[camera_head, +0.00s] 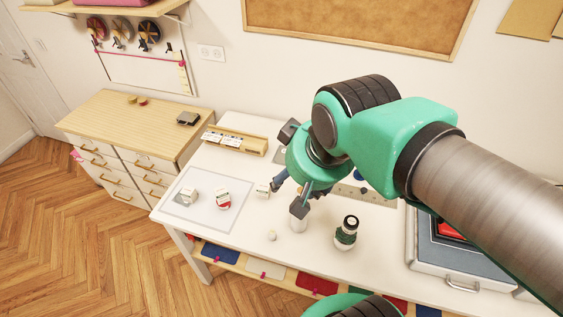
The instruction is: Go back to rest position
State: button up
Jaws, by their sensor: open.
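My gripper (291,200) is at the end of my green and grey arm, over the middle of the white table (285,255). It is open. A small white block (263,191) is just left of the fingers. My arm hides part of the table behind.
A pale mat (205,219) holds a white item (189,196) and a red-and-white item (223,200). A wooden tray (235,140) lies behind. A grey case (460,265) sits at the right. A drawer cabinet (110,165) adjoins at left. The table's front left is clear.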

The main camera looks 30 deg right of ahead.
jog(key=shift+s+a+r+n, duration=0.3)
jog(key=shift+s+a+r, duration=0.2)
jog(key=shift+a+r, duration=0.15)
jog(key=shift+f, duration=0.15)
notch_tip(320, 180, down, 9)
jog(key=b, duration=0.9)
